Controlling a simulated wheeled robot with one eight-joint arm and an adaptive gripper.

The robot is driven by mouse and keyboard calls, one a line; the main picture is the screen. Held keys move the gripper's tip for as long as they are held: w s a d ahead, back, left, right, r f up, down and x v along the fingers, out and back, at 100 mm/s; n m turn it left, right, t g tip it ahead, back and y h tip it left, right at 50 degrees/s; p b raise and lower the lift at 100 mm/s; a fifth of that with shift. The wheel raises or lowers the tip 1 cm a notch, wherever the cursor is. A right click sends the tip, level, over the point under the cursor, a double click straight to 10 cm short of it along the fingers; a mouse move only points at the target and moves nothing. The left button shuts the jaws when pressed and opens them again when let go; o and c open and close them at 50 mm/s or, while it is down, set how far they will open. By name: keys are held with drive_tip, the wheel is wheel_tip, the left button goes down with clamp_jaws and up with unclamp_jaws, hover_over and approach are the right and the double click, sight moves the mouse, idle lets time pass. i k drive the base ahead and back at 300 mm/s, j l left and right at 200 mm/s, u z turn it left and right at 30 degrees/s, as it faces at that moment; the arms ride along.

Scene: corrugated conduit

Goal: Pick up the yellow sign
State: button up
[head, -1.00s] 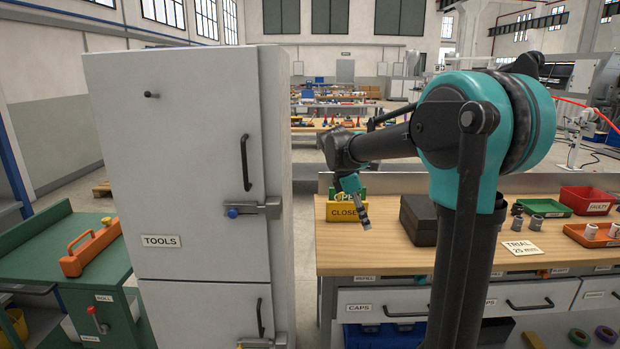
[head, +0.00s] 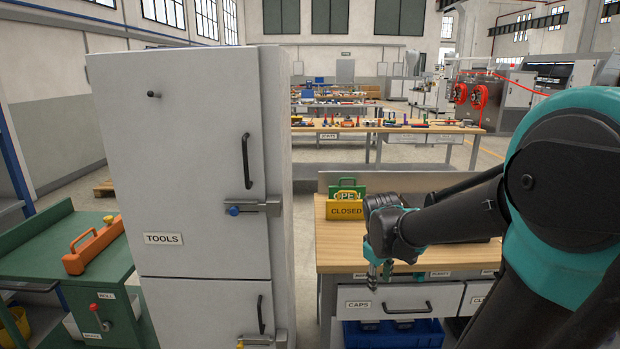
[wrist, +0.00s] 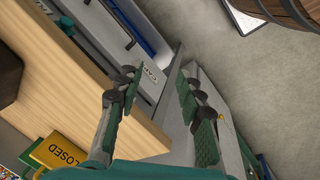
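The yellow sign (head: 345,211), lettered CLOSED, stands on the left end of the wooden workbench in the head view. A green sign (head: 347,186) lettered OPEN stands right behind it. In the wrist view the yellow sign (wrist: 57,152) is at the lower left, partly cut off by my gripper's body. My gripper (head: 380,278) hangs in front of the bench's front edge, to the right of the sign and apart from it. In the wrist view my gripper (wrist: 158,86) has its two fingers wide apart with nothing between them.
A tall grey TOOLS cabinet (head: 190,160) stands left of the bench. The wooden bench top (head: 335,250) has bare room in front of the sign. The CAPS drawer (head: 400,300) is below, with a blue bin (head: 395,335) under it. My arm hides the bench's right part.

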sight(338, 208)
drive_tip(key=i+j, duration=0.15)
drive_tip(key=i, duration=0.35)
drive_tip(key=i+j, duration=0.15)
drive_tip(key=i, duration=0.3)
